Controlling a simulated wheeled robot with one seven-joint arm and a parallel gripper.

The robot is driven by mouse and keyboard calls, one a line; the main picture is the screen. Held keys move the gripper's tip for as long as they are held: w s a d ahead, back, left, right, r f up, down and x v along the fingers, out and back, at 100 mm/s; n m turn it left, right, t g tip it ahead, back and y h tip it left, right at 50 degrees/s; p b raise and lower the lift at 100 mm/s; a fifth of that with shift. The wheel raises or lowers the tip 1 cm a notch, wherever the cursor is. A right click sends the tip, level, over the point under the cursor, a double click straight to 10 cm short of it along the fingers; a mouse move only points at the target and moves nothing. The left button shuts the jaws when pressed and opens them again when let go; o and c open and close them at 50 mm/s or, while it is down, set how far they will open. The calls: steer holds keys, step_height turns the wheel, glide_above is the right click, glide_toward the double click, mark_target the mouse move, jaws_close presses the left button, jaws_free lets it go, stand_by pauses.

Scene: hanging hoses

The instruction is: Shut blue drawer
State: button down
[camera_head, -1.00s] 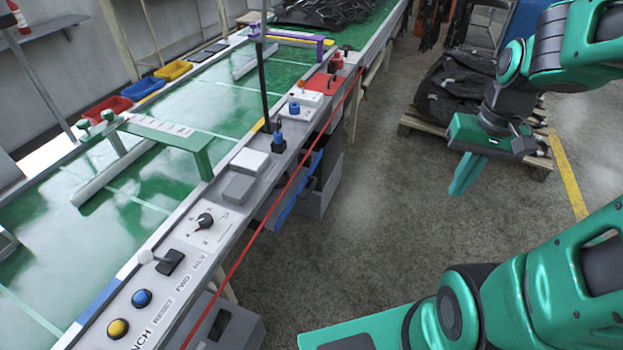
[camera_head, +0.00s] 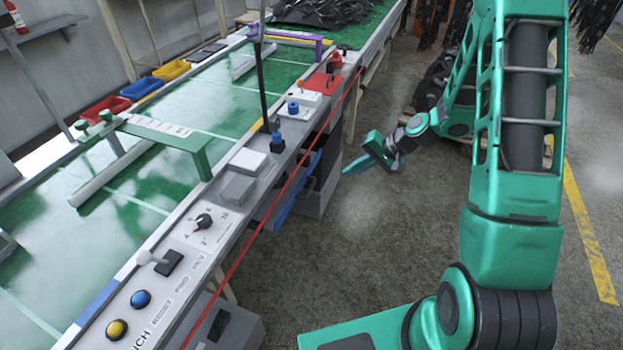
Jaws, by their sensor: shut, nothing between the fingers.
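The blue drawer (camera_head: 297,192) is under the right side of the conveyor bench (camera_head: 195,240). Its blue front edge stands out from the bench, so it looks open. The bench rail and a red cord hide part of it. My gripper (camera_head: 346,171) is shut and empty, to the right of the drawer and apart from it. Its fingers point left toward the bench.
A red cord (camera_head: 262,242) runs along the bench's right side. Grey cabinets (camera_head: 320,194) stand below the bench near the drawer. Knobs and buttons line the bench rail. The floor (camera_head: 345,255) between bench and arm is clear.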

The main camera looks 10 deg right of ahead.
step_height(320, 180, down, 3)
steer(key=w+a+m, duration=0.1)
steer(key=w+a, duration=0.1)
glide_toward(304, 181)
steer(key=shift+t+y, duration=0.4)
steer(key=f, duration=0.2)
steer(key=s+f, duration=0.1)
steer(key=f, duration=0.1)
steer(key=shift+d, duration=0.15)
steer(key=shift+w+a+f, duration=0.1)
steer(key=shift+w+a, duration=0.55)
steer(key=shift+a, duration=0.2)
steer(key=shift+w+a, duration=0.6)
steer(key=shift+a, duration=0.2)
